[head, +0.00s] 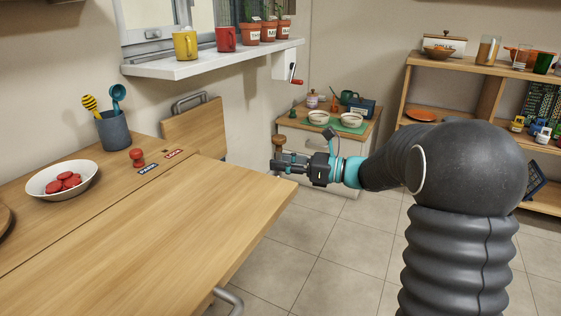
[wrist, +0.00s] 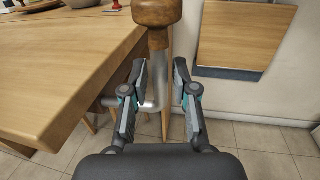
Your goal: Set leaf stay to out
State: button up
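The likely leaf stay is a bent metal rod (wrist: 158,75) topped by a brown wooden knob (wrist: 157,12), beside the table edge in the wrist view. The knob also shows in the head view (head: 279,141), just above my gripper's fingers. The rod's lower end bends left toward the table's underside. The table leaf (head: 190,225) lies level. My gripper (wrist: 160,66) is open, with one finger on each side of the rod in the picture. I see gaps between rod and fingers; I cannot tell whether the rod is fully between the fingertips.
A red knob (head: 137,158) stands on the table near a dark label and a red label. A white bowl (head: 62,180) and a utensil cup (head: 113,129) are at the left. Tiled floor (head: 330,250) is free right of the leaf.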

jog(key=shift+a, duration=0.2)
jog(key=v, duration=1.2)
jog(key=shift+d, duration=0.1)
